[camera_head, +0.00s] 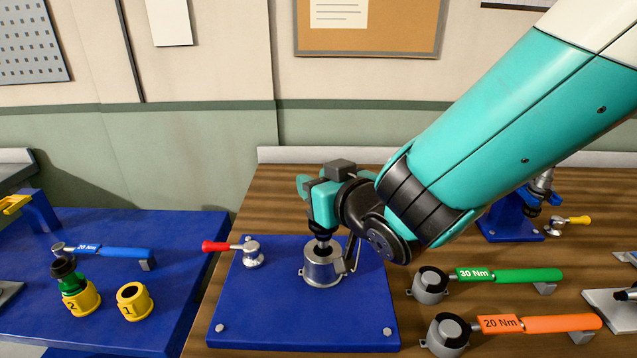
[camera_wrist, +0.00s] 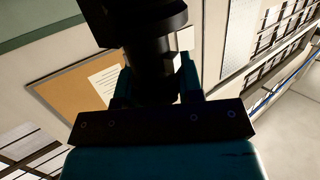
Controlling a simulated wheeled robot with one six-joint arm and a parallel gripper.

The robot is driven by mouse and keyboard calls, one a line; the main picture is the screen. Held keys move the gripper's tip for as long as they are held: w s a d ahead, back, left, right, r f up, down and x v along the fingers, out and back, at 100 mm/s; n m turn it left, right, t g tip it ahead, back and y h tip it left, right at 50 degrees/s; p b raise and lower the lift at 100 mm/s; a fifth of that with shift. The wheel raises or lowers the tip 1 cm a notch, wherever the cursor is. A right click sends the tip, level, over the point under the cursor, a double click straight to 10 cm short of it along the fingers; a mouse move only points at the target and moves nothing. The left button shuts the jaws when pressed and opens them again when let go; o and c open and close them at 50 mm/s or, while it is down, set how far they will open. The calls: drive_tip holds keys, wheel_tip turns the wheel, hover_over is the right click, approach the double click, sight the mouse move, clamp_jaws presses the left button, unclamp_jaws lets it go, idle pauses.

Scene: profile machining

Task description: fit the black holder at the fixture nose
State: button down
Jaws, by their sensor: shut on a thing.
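The fixture is a silver cylinder (camera_head: 322,268) with an open top, standing upright on a blue base plate (camera_head: 300,325). My gripper (camera_head: 321,212) is directly above it, shut on the black holder (camera_head: 319,230). The holder is mostly covered by the gripper; a dark band and a short metallic part show below it, at the fixture's mouth. I cannot tell how deep the holder sits or whether it touches. In the wrist view the holder (camera_wrist: 152,55) is a dark stepped cylinder between the two fingers of my gripper (camera_wrist: 158,85).
A red-handled lever (camera_head: 232,247) is left of the fixture. Green (camera_head: 510,275) and orange (camera_head: 535,323) torque wrenches lie to the right. On the blue left table are a blue wrench (camera_head: 110,252), a green holder (camera_head: 72,285) in one yellow cup, and an empty yellow cup (camera_head: 135,303).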

drive_tip(key=shift+f+b, duration=2.7)
drive_tip(key=shift+b, duration=0.2)
drive_tip(key=c, duration=0.7)
unclamp_jaws()
